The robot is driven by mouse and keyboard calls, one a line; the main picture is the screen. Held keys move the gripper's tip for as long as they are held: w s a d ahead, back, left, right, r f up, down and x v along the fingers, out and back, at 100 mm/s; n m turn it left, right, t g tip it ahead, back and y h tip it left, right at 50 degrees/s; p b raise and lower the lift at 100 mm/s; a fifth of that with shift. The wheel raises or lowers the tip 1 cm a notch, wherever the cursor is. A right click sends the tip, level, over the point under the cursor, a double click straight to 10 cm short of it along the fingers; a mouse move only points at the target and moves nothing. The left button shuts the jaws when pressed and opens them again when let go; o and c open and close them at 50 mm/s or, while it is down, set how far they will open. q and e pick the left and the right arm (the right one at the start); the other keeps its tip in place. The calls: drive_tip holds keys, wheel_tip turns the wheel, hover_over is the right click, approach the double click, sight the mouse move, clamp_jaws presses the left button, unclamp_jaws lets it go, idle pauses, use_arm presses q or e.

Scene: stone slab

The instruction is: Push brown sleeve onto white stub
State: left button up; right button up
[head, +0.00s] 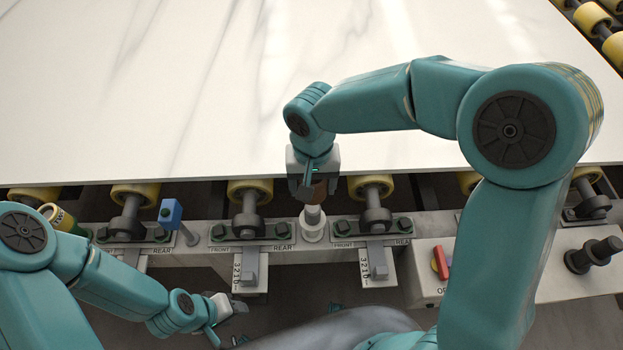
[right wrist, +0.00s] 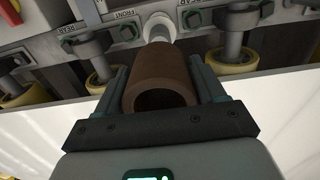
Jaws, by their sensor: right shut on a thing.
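The brown sleeve (right wrist: 160,82) is a short hollow tube held between the two fingers of my right gripper (right wrist: 168,85). In the head view my right gripper (head: 315,190) points down at the slab's near edge, with a bit of the brown sleeve (head: 320,189) showing beside its fingers. The white stub (head: 313,222) stands on the rail just below the sleeve in the picture. In the right wrist view the stub (right wrist: 157,27) lines up with the sleeve's far end; whether they touch I cannot tell. My left gripper (head: 228,309) is low at the front, its fingers apart and empty.
A white stone slab (head: 150,80) fills the back. Yellow rollers (head: 250,190) on brackets run along its near edge. A blue block on a post (head: 170,212) stands left of the stub. A red switch (head: 441,262) and dark knob (head: 595,254) are at right.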

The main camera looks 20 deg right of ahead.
sight(313, 208)
drive_tip(key=shift+w+d, duration=0.1)
wheel_tip(313, 208, down, 6)
drive_tip(key=b, duration=0.5)
drive_tip(key=shift+r, duration=0.1)
drive_tip(key=shift+b, duration=0.5)
idle(1.3)
drive_tip(key=shift+f+b, duration=3.2)
drive_tip(key=shift+f, duration=0.45)
drive_tip(key=o, duration=1.2)
drive_tip(key=shift+r, duration=0.1)
